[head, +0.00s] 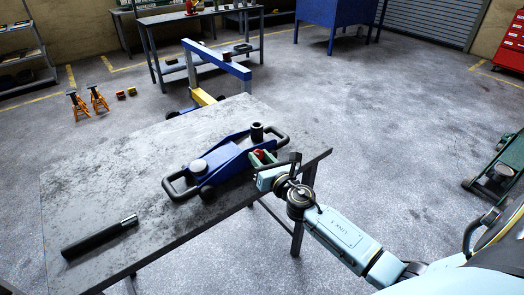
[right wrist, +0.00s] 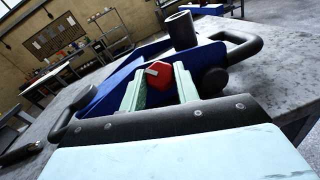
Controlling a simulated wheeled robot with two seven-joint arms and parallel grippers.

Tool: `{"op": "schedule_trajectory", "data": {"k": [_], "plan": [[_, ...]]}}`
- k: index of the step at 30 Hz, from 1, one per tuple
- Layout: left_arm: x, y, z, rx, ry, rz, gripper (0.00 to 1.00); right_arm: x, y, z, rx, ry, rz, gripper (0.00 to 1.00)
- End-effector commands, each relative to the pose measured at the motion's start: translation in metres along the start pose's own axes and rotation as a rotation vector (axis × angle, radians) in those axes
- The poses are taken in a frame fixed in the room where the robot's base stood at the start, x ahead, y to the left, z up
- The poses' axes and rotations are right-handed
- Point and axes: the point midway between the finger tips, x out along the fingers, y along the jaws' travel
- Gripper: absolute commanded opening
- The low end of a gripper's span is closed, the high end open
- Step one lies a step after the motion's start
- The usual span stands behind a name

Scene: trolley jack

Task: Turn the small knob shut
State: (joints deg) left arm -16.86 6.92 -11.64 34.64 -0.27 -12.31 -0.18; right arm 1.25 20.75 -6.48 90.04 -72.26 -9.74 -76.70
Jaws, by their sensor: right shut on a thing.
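The blue trolley jack (head: 224,160) lies on the grey metal table (head: 120,160), with black loop handles at both ends and a black upright socket (head: 257,132). The small red knob (head: 259,156) sits on the jack's near side, by the socket end. In the right wrist view the red knob (right wrist: 159,75) has a pale mark on its face and lies between the two pale green fingers. My right gripper (head: 262,165) is shut on the knob, and its fingers partly hide the knob's sides. My left gripper is not in view.
A black bar with a metal tip (head: 100,237) lies at the table's near left. Bare tabletop surrounds the jack to the left. Orange jack stands (head: 88,102), a blue and yellow hoist (head: 215,65) and a workbench (head: 200,17) stand beyond the table.

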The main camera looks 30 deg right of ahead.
Motion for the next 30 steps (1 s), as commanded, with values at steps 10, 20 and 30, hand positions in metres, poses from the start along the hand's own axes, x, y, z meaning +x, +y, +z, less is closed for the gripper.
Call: {"op": "schedule_trajectory", "data": {"k": [10, 20, 30], "plan": [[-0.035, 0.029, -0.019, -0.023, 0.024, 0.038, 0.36, 0.001, 0.005, 0.004, 0.236, 0.0, -0.236, 0.08], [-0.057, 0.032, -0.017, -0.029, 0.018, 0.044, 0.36, 0.002, 0.008, 0.005, 0.428, -0.002, -0.432, 0.08], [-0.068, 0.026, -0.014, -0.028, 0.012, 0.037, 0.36, 0.003, 0.008, 0.005, 0.541, -0.003, -0.549, 0.08]]}}
